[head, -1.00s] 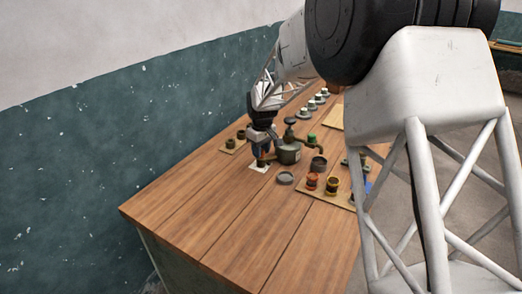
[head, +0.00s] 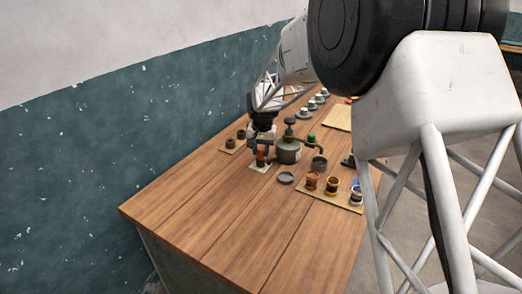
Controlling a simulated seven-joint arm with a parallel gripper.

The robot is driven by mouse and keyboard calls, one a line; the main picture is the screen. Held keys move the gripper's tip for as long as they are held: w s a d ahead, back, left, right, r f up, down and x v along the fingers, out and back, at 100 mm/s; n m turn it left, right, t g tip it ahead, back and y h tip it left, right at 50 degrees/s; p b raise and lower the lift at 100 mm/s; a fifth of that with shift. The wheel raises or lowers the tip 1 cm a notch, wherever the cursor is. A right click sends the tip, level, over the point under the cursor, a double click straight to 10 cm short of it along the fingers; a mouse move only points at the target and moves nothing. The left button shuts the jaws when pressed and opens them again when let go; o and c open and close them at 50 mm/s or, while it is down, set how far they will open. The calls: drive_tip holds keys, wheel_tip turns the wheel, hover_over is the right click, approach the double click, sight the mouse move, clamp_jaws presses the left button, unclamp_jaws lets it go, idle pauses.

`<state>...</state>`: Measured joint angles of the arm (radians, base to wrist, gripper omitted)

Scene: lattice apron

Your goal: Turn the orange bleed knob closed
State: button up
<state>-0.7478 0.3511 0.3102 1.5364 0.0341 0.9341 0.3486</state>
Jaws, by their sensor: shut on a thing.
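The orange bleed knob (head: 260,161) shows as a small upright orange-brown piece above a pale square plate (head: 259,168) on the wooden table. My gripper (head: 262,152) points down over it from above, with its jaws shut on the knob. The jaws hide the knob's top, and its turn angle is too small to read. A grey pot-like vessel (head: 288,155) with a tap and a green cap (head: 311,137) stands close to the right of my gripper.
A board (head: 340,200) with several coloured cups lies to the right, near a grey dish (head: 286,178) and a dark cup (head: 319,163). The front of the table (head: 215,210) is clear.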

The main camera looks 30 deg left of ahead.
sight(262, 150)
drive_tip(key=m, duration=0.6)
idle(0.4)
drive_tip(key=o, duration=0.9)
drive_tip(key=shift+r, duration=0.1)
drive_tip(key=shift+d+r, duration=0.1)
drive_tip(key=shift+r, duration=3.75)
